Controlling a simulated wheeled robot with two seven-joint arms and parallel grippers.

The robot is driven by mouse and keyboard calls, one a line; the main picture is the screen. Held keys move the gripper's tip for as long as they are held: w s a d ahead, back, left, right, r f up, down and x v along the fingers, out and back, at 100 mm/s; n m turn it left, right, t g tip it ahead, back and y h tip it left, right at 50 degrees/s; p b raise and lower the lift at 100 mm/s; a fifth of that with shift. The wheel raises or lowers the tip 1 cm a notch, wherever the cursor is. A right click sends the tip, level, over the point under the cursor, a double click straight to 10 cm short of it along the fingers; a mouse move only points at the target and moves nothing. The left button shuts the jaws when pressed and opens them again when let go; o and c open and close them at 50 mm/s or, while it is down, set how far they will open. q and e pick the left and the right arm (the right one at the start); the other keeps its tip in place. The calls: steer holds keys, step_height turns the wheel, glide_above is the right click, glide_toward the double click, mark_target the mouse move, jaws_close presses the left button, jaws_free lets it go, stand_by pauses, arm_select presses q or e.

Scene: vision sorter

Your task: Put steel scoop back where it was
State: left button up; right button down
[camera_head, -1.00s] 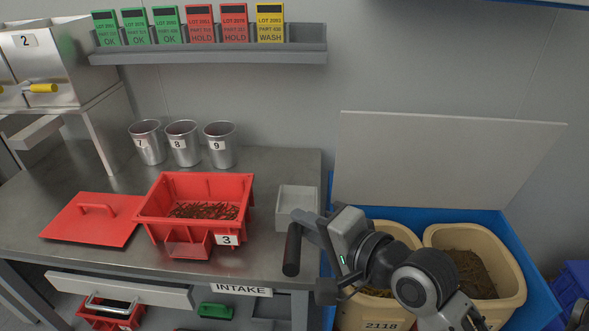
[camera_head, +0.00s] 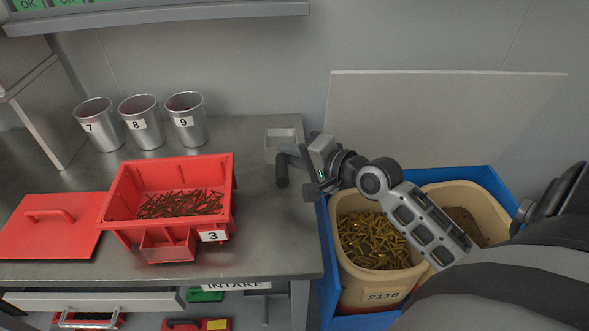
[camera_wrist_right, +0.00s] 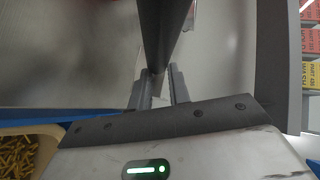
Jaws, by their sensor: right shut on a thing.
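The steel scoop (camera_head: 281,136) has a boxy, pale metal bowl and a dark handle (camera_head: 282,170). My right gripper (camera_head: 296,158) is shut on the handle. The bowl is over the right back part of the bench, pointing toward the wall; I cannot tell whether it touches the top. In the right wrist view the dark handle (camera_wrist_right: 163,35) runs between the fingers (camera_wrist_right: 158,85), and the bowl is not clearly visible. My left gripper is not in view.
A red bin (camera_head: 228,190) marked 3, holding rusty pieces, stands left of the scoop. Metal cups (camera_head: 187,118) 7, 8 and 9 stand behind. A red lid (camera_head: 50,235) lies at left. A tan tub (camera_head: 345,265) of brass pieces stands right, in a blue container (camera_head: 325,260).

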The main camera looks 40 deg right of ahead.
steer(key=shift+w+d+f+b, duration=0.15)
steer(key=shift+w+d+f, duration=0.2)
steer(key=shift+f, duration=0.25)
steer(key=shift+w+d+f+b, duration=0.15)
steer(key=shift+w+d+f, duration=0.2)
steer(key=shift+f, duration=0.2)
step_height(320, 180, down, 3)
steer(key=shift+d+f+b, duration=0.15)
steer(key=shift+b, duration=0.2)
steer(key=c, duration=1.3)
jaws_free()
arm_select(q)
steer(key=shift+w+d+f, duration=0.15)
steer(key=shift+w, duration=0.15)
arm_select(e)
steer(key=shift+s, duration=0.1)
arm_select(q)
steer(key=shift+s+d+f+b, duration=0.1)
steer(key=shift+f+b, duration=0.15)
steer(key=shift+b, duration=0.25)
arm_select(e)
steer(key=v, duration=1.1)
steer(key=shift+s+r, duration=0.25)
steer(key=shift+s, duration=0.1)
